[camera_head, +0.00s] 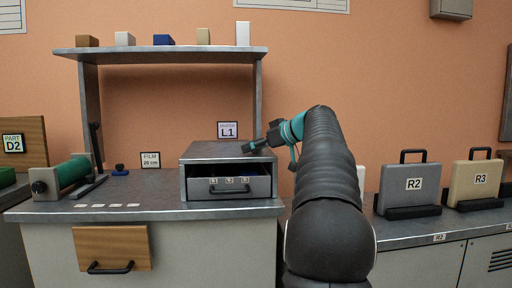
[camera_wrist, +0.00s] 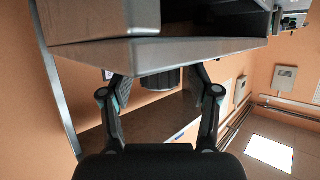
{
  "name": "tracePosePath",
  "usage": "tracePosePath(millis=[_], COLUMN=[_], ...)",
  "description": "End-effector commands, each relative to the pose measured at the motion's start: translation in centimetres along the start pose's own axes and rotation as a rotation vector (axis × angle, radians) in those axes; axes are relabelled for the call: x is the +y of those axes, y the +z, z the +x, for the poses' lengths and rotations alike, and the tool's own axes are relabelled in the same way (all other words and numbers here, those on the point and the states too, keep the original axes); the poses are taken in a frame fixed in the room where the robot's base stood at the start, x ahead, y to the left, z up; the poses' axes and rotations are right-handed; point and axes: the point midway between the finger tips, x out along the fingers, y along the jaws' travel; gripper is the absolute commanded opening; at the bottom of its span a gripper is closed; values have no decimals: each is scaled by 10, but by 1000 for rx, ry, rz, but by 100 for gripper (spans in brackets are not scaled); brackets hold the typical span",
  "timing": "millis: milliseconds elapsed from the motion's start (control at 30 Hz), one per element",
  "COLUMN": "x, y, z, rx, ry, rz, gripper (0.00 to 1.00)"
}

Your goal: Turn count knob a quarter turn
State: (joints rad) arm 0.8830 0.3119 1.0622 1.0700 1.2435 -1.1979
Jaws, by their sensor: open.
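My gripper (camera_head: 258,147) reaches in from the right, above the top of the grey drawer cabinet (camera_head: 220,151) by the sign L1. In the wrist view my gripper (camera_wrist: 157,76) has its two fingers spread apart. A dark, rounded, knob-like part (camera_wrist: 160,80) shows between the fingers, partly hidden behind a grey panel edge. I cannot tell if the fingers touch it. No label naming a count knob is readable. A black round knob (camera_head: 39,187) sits on the end of the green roller (camera_head: 73,172) at the left, far from my gripper.
A shelf (camera_head: 160,53) with several small blocks stands above the counter (camera_head: 150,209). Cases R2 (camera_head: 409,187) and R3 (camera_head: 475,182) stand at the right. The counter's middle is mostly clear.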

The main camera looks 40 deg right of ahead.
Motion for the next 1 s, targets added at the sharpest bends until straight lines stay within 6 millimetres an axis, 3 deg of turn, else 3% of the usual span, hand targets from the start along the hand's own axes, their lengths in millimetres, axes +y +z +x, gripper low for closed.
tracePosePath(millis=[233, 467, 1000], x=[0, 0, -2], y=[0, 0, 1], z=[0, 0, 1], rx=[0, 0, 3], ry=[0, 0, 123], rz=[0, 0, 46], gripper=[59, 1, 0])
